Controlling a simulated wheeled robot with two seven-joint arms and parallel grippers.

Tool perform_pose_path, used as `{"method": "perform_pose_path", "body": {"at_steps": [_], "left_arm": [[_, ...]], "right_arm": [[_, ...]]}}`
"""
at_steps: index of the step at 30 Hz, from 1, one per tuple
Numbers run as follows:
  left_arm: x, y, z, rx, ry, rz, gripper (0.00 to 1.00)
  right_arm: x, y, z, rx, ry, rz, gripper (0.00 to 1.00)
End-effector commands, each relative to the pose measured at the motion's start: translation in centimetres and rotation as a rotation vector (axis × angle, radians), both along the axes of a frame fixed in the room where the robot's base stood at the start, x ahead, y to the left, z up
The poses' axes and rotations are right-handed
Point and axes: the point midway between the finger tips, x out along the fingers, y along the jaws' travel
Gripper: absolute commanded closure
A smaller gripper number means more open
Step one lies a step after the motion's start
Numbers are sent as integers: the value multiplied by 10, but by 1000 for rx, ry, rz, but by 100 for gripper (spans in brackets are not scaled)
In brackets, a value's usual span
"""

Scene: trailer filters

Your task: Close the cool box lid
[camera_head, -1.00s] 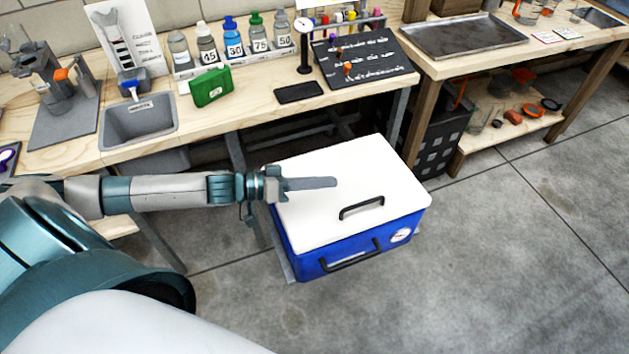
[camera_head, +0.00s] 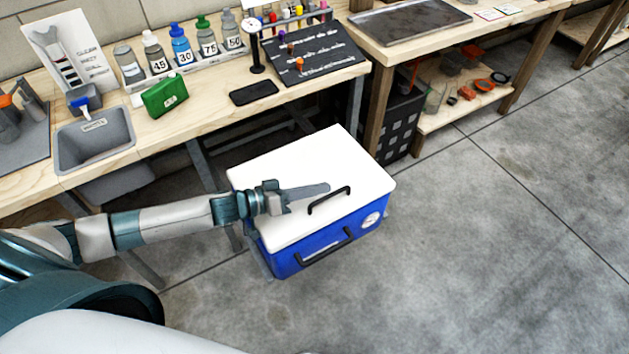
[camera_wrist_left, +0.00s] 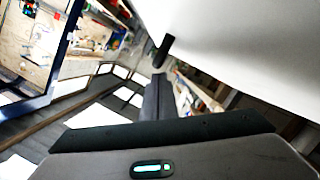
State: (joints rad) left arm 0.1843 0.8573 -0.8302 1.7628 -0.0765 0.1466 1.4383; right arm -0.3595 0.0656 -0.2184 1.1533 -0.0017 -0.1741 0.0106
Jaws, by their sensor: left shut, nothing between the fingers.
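The cool box has a blue body (camera_head: 318,246) and a white lid (camera_head: 340,158) with a black handle (camera_head: 330,200). It stands on the floor in front of the workbench. The lid lies down over the body; I cannot tell whether it is fully seated. My left gripper (camera_head: 326,188) is shut and empty, over the lid just behind its handle. I cannot tell whether it touches the lid. In the left wrist view the shut fingers (camera_wrist_left: 158,92) point at the dark handle (camera_wrist_left: 161,50), beside the white lid (camera_wrist_left: 245,45). My right gripper is not in view.
The workbench (camera_head: 215,110) behind holds a grey sink (camera_head: 95,140), bottles, a green case (camera_head: 165,96) and a black board (camera_head: 310,55). A black crate (camera_head: 402,125) stands behind the box to the right. The floor in front and right is clear.

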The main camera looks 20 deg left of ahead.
Motion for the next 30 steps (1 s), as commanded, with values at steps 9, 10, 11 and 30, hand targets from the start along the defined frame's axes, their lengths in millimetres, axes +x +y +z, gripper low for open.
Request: {"method": "perform_pose_path", "body": {"at_steps": [9, 10, 11, 30], "left_arm": [[0, 0, -1, 1, -1, 0, 100], [-1, -1, -2, 0, 0, 0, 100], [-1, -1, -4, -1, 1, 0, 100], [-8, -7, -24, 3, 7, -1, 100]], "right_arm": [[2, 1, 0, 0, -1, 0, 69], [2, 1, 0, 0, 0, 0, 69], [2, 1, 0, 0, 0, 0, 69], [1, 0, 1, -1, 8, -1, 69]]}}
